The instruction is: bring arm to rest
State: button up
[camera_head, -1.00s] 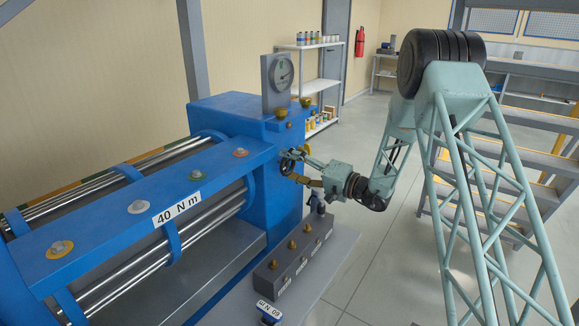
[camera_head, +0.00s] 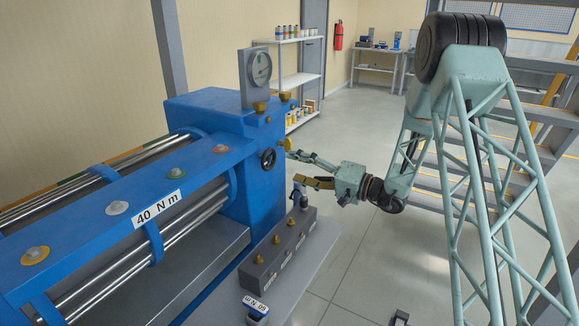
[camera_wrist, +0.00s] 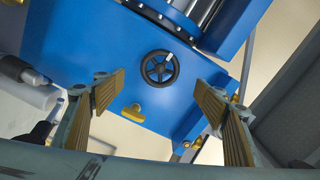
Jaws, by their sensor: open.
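My gripper (camera_head: 304,170) is open and empty in the head view, a short way to the right of the blue machine's end face. In the wrist view my gripper (camera_wrist: 160,104) shows two ribbed brass-coloured finger pads spread wide apart. Between and beyond them is a small black handwheel (camera_wrist: 159,67) on the blue machine (camera_wrist: 90,35). The handwheel also shows in the head view (camera_head: 268,158), clear of my fingers. A brass knob (camera_wrist: 133,112) sits on the machine near the handwheel.
A grey block (camera_head: 279,251) with several brass knobs stands below my gripper on the machine's base plate. A dark tool (camera_head: 299,196) stands upright at its far end. A dial gauge (camera_head: 259,68) tops the machine. Shelves (camera_head: 297,83) stand behind.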

jog(key=shift+s+d, duration=0.25)
jog(key=shift+d, duration=0.15)
jog(key=shift+s+r, duration=0.1)
jog(key=s+a+r+n+g+h, duration=0.1)
jog(key=s+a+r+g, duration=0.15)
jog(key=s+r, duration=0.4)
jog(key=s+a+r+n+g, duration=0.1)
jog(key=s+a+r+g, duration=0.15)
jog(key=s, duration=0.75)
jog(key=s+a+r+n+g+h, duration=0.1)
jog(key=s+a+r+g, duration=0.15)
jog(key=s+r, duration=0.45)
jog(key=s+d+r+g+h, duration=0.1)
jog(key=s+d+h, duration=0.35)
jog(key=s, duration=0.95)
jog(key=s+d+r+g+h, duration=0.1)
jog(key=s+d+h, duration=0.3)
jog(key=s, duration=0.9)
jog(key=s+d+r+m+t+h, duration=0.1)
jog(key=s+d+t+h, duration=0.3)
jog(key=s+d, duration=0.8)
jog(key=d+h, duration=0.1)
jog(key=d, duration=0.3)
jog(key=shift+s+r+p, duration=0.15)
jog(key=shift+r+p, duration=0.2)
